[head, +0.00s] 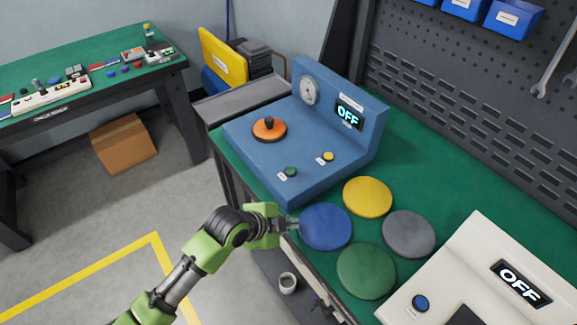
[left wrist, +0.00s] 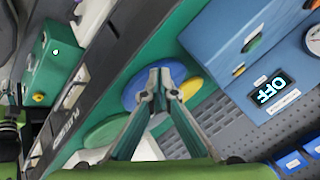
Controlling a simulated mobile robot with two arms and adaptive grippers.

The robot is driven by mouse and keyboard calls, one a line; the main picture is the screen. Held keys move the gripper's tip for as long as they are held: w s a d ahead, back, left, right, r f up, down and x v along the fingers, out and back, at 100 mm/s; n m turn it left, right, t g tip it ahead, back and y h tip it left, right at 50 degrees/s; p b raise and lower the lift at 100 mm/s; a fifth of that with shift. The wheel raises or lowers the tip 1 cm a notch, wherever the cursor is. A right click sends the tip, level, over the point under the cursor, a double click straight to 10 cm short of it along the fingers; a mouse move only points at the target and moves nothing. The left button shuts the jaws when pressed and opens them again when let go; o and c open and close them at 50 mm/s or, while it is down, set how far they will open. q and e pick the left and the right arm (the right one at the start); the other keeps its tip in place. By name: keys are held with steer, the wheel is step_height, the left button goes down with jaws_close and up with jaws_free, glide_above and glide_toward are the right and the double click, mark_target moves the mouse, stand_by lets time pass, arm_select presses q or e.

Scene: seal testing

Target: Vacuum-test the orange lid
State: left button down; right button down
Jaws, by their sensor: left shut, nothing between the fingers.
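The orange lid (head: 269,129) with a dark knob sits on the flat deck of the blue vacuum tester (head: 335,145). The tester has a round gauge (head: 309,90), a display (head: 348,115) reading OFF, a green button (head: 291,172) and a yellow button (head: 328,156). My left gripper (head: 294,224) is shut and empty, in front of the tester beside the blue round pad (head: 326,227). In the left wrist view its fingertips (left wrist: 160,82) meet, with the blue pad behind them. The tester's display (left wrist: 270,92) also shows there. My right gripper is not in view.
Yellow (head: 368,197), grey (head: 409,234) and green (head: 366,271) round pads lie on the green bench. A white device (head: 490,270) reading OFF stands at the lower right. Another bench (head: 100,70) is at the far left, with a cardboard box (head: 123,144) below it.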

arm_select(q)
steer(key=w+r+m+t+p, duration=0.1)
steer(key=w+r+m, duration=1.4)
steer(key=w+m, duration=0.1)
steer(key=shift+a, duration=0.1)
